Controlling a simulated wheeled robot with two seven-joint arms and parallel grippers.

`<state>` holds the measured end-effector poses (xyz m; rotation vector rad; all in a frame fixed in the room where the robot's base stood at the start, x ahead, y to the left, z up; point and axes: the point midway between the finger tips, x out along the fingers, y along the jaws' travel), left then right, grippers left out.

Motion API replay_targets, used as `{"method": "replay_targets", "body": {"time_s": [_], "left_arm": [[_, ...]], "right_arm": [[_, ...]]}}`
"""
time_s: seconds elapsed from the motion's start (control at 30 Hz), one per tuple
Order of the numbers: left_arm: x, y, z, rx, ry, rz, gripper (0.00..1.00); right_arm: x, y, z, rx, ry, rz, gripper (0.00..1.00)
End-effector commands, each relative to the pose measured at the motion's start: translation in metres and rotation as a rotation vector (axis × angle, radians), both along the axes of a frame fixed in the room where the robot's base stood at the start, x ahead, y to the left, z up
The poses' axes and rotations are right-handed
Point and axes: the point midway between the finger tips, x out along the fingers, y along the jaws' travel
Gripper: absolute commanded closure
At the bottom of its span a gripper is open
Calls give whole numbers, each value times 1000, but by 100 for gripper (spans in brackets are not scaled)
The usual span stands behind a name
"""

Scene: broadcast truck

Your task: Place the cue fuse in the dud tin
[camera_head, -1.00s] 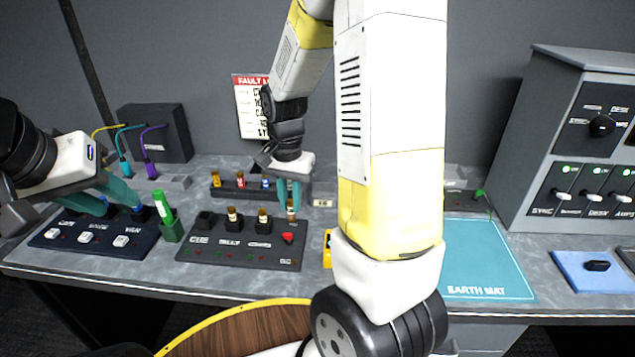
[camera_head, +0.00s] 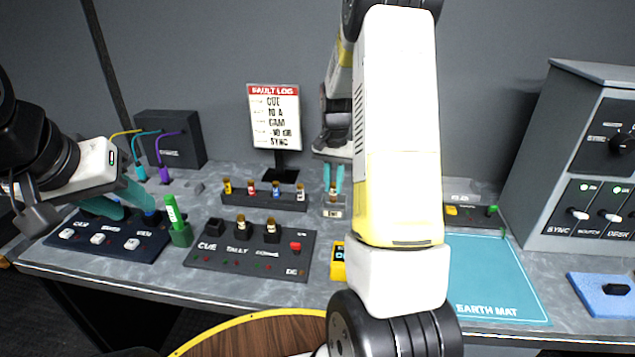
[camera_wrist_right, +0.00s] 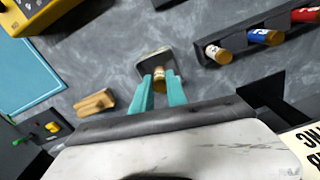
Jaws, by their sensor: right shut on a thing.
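My right gripper (camera_head: 333,186) is shut on a fuse with a brown-gold cap, the cue fuse (camera_wrist_right: 160,76). The fuse is at the small grey dud tin (camera_head: 333,211), which also shows beyond the fingertips in the right wrist view (camera_wrist_right: 150,58). I cannot tell whether its lower end is inside the tin or just above it. The CUE socket (camera_head: 215,227) on the dark fuse panel (camera_head: 245,258) looks empty; the TALLY and COMMS sockets hold fuses. My left gripper (camera_head: 128,203) is open, with its teal fingers apart over the switch box at the left.
A rack (camera_head: 265,202) with several colour-banded fuses stands left of the tin. A yellow meter (camera_head: 338,262) is in front of it, partly hidden by my right arm. A green marker (camera_head: 173,213) stands in a holder. The blue earth mat (camera_head: 490,280) is clear.

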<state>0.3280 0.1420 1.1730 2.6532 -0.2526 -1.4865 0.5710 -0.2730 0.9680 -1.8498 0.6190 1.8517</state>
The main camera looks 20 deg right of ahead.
Motion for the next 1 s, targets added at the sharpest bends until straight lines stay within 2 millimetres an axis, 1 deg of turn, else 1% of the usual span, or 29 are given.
{"method": "replay_targets", "body": {"time_s": [0.07,0.2,0.3,0.53,0.67,0.7,0.77,0.8,1.0], "left_arm": [[0,0,0,0,0,0,64],[0,0,0,0,0,0,64],[0,0,0,0,0,0,64],[0,0,0,0,0,0,64],[0,0,0,0,0,0,64],[0,0,0,0,0,0,64],[0,0,0,0,0,0,64],[0,0,0,0,0,0,64],[0,0,0,0,0,0,64]], "right_arm": [[5,-7,-1,-1,-1,-3,100],[3,-5,-25,0,4,-1,100],[4,-5,-35,1,1,-1,100],[4,-5,-36,0,-1,-1,100],[4,-5,-39,-1,-1,-1,100],[4,-5,-39,0,-1,-1,76],[4,-5,-39,0,-1,-1,64],[4,-5,-39,0,-1,-1,60],[4,-5,-38,0,-1,-1,60]]}}
